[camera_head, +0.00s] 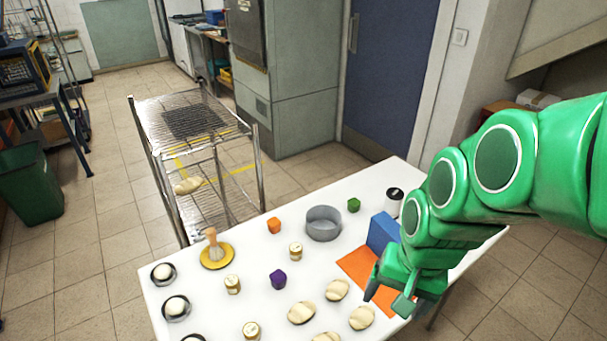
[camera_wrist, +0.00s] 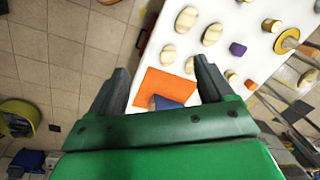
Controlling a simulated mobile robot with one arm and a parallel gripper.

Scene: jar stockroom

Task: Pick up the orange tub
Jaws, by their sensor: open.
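A small orange block-like thing (camera_head: 274,225) stands on the white table, left of a grey round bowl; I cannot tell whether it is a tub. A flat orange mat (camera_head: 360,270) lies at the table's right side, and also shows in the wrist view (camera_wrist: 180,82). My gripper (camera_head: 388,303) is at the mat's near right edge in the head view, well right of the small orange thing. In the wrist view my gripper (camera_wrist: 160,66) is open, with nothing between its fingers but the view of the mat and table below.
A blue box (camera_head: 383,232) stands by the mat, with a black-topped white jar (camera_head: 394,200) behind. The grey bowl (camera_head: 323,224), purple block (camera_head: 278,279), green block (camera_head: 353,205), several small jars and pale loaves crowd the table. A wire rack (camera_head: 195,140) stands beyond.

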